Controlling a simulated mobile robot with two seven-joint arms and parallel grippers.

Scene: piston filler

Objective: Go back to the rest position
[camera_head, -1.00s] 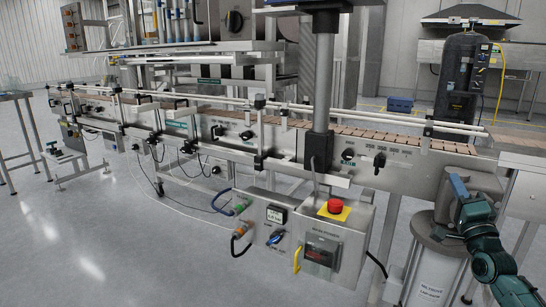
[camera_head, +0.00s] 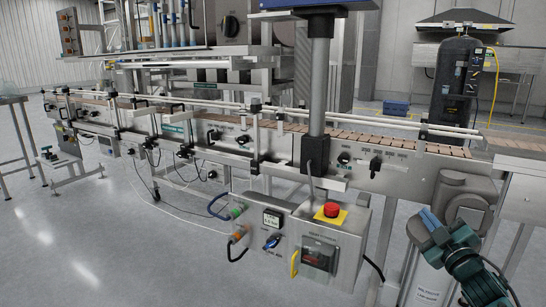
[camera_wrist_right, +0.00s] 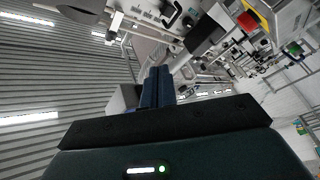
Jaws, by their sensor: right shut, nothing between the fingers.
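My right gripper (camera_head: 430,222) is at the lower right of the head view, in front of the end of the conveyor and its round motor housing. Its blue fingers are together with nothing between them. In the right wrist view the closed fingers (camera_wrist_right: 158,86) point up toward the machine. My left gripper is in neither view.
The conveyor (camera_head: 380,140) with guide rails runs across the scene. A control box with a red emergency button (camera_head: 331,210) stands in front of it, near my right gripper. A black cylinder (camera_head: 457,90) is behind. The grey floor (camera_head: 90,240) at left is clear.

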